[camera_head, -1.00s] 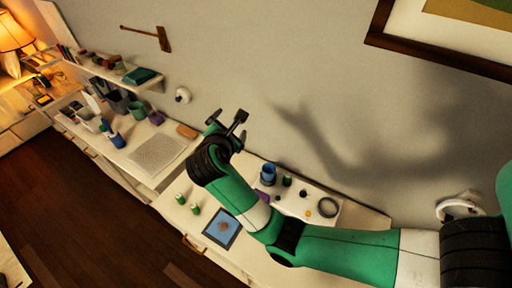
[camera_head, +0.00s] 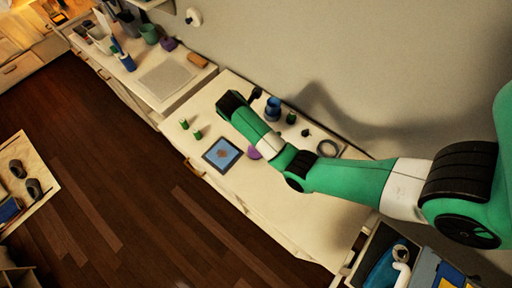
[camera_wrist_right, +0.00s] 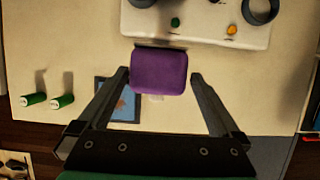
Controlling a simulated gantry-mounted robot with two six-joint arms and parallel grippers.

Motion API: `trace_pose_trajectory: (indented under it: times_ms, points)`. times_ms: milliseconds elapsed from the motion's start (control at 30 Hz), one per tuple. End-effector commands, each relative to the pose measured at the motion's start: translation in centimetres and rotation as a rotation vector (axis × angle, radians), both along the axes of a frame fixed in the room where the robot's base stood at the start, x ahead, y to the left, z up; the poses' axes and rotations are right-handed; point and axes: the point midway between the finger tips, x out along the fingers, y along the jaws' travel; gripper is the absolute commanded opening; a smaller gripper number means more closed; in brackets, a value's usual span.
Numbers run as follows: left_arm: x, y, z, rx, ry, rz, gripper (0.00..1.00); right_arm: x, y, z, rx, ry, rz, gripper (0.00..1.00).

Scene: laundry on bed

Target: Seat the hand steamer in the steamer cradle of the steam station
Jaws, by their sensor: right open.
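In the right wrist view a white panel (camera_wrist_right: 195,30) at the top carries dark rings, a green button and an orange knob; it looks like the steam station. A purple block (camera_wrist_right: 158,72) lies beside its near edge, and I cannot tell whether it is the hand steamer. My right gripper (camera_wrist_right: 160,78) is open, its fingertips on either side of the purple block with small gaps showing. In the head view the purple piece (camera_head: 254,153) is partly behind my right arm, and a blue round part (camera_head: 272,108) stands by the wall. My left gripper is out of view.
A neighbouring desk holds a grey mat (camera_head: 165,80) and cups. An open box of items (camera_head: 395,255) is at lower right. The table's front middle is clear.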

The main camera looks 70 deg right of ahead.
Motion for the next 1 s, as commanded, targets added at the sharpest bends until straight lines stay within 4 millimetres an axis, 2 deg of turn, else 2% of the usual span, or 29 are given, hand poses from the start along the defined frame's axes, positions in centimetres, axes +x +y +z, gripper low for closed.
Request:
trace_pose_trajectory:
  times_ms: [167,467,700,767,1000]
  points:
    - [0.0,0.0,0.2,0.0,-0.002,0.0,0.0,-0.1,-0.3,-0.4,0.0,0.0,0.001,1.0]
    - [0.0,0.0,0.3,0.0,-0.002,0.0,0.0,-0.6,-2.1,-4.5,0.001,0.002,-0.001,1.0]
    - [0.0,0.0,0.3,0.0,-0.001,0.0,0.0,-0.5,-2.2,-4.8,-0.001,-0.002,0.001,1.0]
    - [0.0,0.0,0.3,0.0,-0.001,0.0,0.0,-0.5,-2.2,-4.8,-0.001,-0.002,0.001,0.91]
    - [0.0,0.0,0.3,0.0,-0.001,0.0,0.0,-0.5,-2.2,-4.8,0.0,-0.001,0.002,0.48]
